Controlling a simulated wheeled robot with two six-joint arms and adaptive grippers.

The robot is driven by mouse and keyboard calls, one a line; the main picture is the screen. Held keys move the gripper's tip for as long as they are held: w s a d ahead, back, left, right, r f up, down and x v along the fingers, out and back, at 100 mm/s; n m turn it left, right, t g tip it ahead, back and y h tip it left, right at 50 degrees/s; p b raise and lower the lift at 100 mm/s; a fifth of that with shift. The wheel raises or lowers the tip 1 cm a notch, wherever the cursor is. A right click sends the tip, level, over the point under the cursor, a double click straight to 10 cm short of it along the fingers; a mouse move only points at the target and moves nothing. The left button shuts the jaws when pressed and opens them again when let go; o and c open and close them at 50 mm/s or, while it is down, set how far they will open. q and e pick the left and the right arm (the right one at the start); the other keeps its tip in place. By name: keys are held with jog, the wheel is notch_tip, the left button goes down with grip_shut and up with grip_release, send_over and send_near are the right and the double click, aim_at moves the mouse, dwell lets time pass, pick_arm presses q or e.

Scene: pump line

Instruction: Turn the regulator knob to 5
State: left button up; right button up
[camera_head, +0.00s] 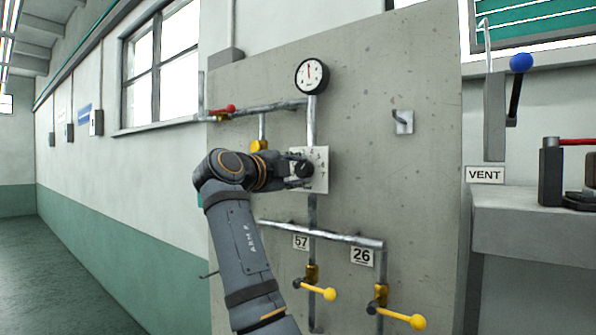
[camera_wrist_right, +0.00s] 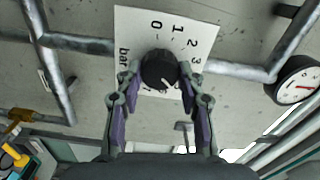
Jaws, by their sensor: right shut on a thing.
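The regulator knob (camera_head: 304,169) is black and round, on a white scale plate (camera_head: 321,158) fixed to the grey panel. My right gripper (camera_head: 298,171) reaches it from the left. In the right wrist view the knob (camera_wrist_right: 159,69) sits between the two fingers of my right gripper (camera_wrist_right: 160,78), which is shut on it. The knob's white mark points down and slightly right in that view. My left gripper is out of view.
A pressure gauge (camera_head: 312,76) with a red needle hangs above the knob. Pipes run around the plate, with a red-handled valve (camera_head: 224,111) at upper left and yellow-handled valves (camera_head: 318,290) below.

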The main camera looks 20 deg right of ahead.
jog(key=shift+r+m, duration=0.1)
jog(key=shift+m, duration=0.4)
jog(key=o, duration=1.2)
jog(key=shift+w, duration=0.1)
jog(key=shift+c, duration=0.2)
